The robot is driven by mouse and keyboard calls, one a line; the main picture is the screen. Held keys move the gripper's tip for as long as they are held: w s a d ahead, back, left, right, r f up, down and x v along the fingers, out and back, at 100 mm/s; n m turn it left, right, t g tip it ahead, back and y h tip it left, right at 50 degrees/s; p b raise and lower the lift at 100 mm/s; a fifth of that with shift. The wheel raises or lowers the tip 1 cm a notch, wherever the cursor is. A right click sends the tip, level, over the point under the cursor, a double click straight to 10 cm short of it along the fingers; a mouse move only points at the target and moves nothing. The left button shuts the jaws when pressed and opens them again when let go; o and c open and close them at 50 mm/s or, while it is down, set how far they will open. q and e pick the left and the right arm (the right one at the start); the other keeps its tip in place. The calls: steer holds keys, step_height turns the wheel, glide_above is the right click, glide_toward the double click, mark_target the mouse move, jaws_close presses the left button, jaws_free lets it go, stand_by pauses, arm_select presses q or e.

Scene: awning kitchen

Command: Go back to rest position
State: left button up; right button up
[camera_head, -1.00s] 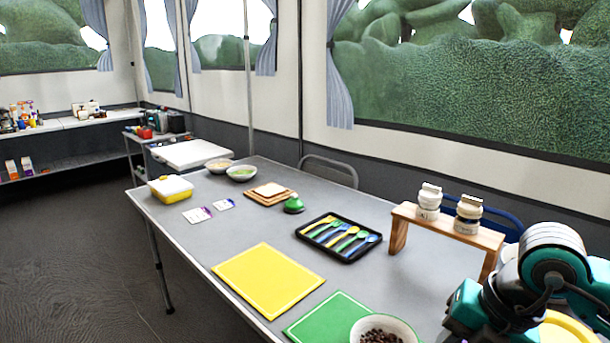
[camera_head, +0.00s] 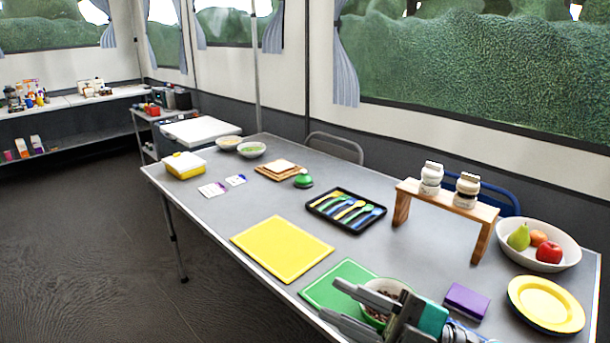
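My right gripper (camera_head: 328,298) shows at the bottom of the head view, low to the right of centre. Its two grey fingers point left and stand apart, with nothing seen between them. It hides part of a bowl of dark pieces (camera_head: 398,287) and part of the green board (camera_head: 345,273). I cannot tell whether it touches either. My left gripper is not in view.
The long grey table (camera_head: 215,213) holds a yellow board (camera_head: 281,248), a black tray of cutlery (camera_head: 315,204), a wooden stand (camera_head: 437,197) with two jars, a fruit bowl (camera_head: 561,262), a yellow plate (camera_head: 545,303) and a purple box (camera_head: 466,300). Dark floor is clear at left.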

steer(key=w+d+f+m+t+h+p, duration=0.25)
steer(key=d+f+m+t+h, duration=0.65)
steer(key=f+m+h, duration=0.6)
steer(key=s+d+f+m+g+h, duration=0.2)
steer(key=s+f+m+g, duration=0.3)
steer(key=s+f, duration=0.4)
step_height(320, 180, down, 2)
steer(key=shift+s+d+f+m+g+h, duration=0.2)
steer(key=shift+s+d+m+g+h, duration=0.15)
steer(key=shift+d+m, duration=0.3)
steer(key=shift+w, duration=0.15)
